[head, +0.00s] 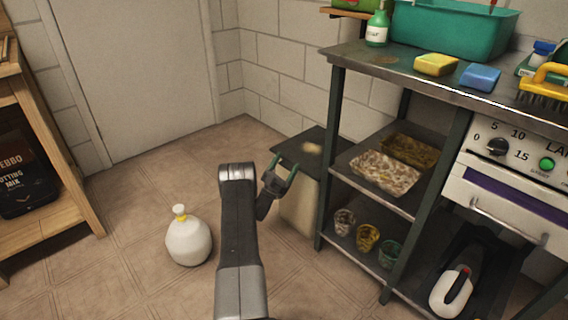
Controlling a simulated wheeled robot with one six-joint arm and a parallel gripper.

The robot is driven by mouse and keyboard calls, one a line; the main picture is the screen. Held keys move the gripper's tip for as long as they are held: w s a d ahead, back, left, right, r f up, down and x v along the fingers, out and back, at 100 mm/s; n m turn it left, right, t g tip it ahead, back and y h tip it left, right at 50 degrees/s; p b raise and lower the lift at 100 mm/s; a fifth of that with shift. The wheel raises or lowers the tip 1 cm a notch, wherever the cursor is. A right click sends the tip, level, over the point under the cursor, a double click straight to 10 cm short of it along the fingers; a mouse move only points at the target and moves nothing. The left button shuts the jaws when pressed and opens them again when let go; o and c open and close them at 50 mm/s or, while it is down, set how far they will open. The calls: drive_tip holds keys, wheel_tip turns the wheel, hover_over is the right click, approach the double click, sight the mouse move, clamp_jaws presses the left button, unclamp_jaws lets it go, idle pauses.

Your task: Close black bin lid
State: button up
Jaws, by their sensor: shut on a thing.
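A beige bin (300,210) stands on the floor against the left side of the metal shelf unit. Its black lid (325,143) lies across the top, with a small pale patch on it. The lid looks roughly level; I cannot tell whether it rests fully down on the rim. My gripper (283,168), with green-edged fingers, is at the lid's near left edge and shut on it. The fingers and wrist hide part of that edge and the bin's upper left corner.
The shelf unit (330,190) stands close on the bin's right, holding trays and several pots. A wooden rack (70,200) is at far left. The floor before the door is clear.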

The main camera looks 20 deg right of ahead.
drive_tip(key=shift+a+f, duration=0.2)
drive_tip(key=shift+f, duration=0.05)
clamp_jaws()
drive_tip(key=o, duration=1.3)
unclamp_jaws()
drive_tip(key=shift+d, duration=0.15)
drive_tip(key=shift+o, duration=0.2)
drive_tip(key=shift+d+f, duration=0.1)
drive_tip(key=shift+d, duration=0.1)
drive_tip(key=p+v, duration=0.2)
drive_tip(key=v, duration=1.1)
drive_tip(key=shift+s+a+f, duration=0.15)
drive_tip(key=shift+a+f, duration=0.1)
drive_tip(key=shift+d+r, duration=0.1)
drive_tip(key=b+x, duration=0.2)
drive_tip(key=x, duration=1.1)
drive_tip(key=shift+w+r, duration=0.25)
drive_tip(key=shift+r, duration=0.45)
drive_tip(key=shift+f, duration=0.15)
